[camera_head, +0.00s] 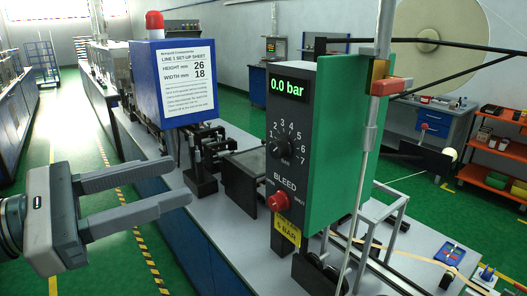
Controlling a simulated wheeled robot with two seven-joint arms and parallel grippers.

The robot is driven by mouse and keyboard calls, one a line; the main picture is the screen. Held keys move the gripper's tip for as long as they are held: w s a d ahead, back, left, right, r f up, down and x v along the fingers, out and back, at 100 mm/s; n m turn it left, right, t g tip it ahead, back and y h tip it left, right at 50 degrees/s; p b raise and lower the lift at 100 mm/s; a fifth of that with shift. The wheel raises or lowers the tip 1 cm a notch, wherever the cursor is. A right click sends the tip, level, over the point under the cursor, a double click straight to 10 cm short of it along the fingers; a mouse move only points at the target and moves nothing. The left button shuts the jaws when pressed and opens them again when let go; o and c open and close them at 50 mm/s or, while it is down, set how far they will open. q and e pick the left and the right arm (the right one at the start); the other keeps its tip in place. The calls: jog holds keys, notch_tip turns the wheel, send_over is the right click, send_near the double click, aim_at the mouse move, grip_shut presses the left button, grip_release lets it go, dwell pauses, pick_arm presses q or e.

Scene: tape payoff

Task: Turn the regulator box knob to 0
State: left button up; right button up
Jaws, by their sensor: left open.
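The regulator box (341,150) is green with a dark front panel and stands upright on the grey bench. Its display (287,86) reads 0.0 bar. The black knob (280,148) sits mid-panel inside a printed scale whose numbers include 1 to 7; I cannot tell where it points. A red button (278,202) sits below it, under the word BLEED. My left gripper (150,191) is open and empty at the lower left, its fingers pointing right, apart from the box and well left of the knob. My right gripper is not in view.
A blue box with a set-up sheet (187,82) and a red lamp stands behind, to the left. Dark fixtures (205,158) sit on the bench between my left gripper and the box. A thin upright pole (372,130) stands at the box's right. A large pale reel (440,45) is behind.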

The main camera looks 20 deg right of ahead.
aim_at(273, 151)
pick_arm(q)
jog(key=p+x, duration=0.6)
jog(key=x, duration=0.9)
jog(key=shift+d+r, duration=0.1)
jog(key=shift+w+d, duration=0.25)
jog(key=shift+d, duration=0.4)
jog(key=c, duration=1.1)
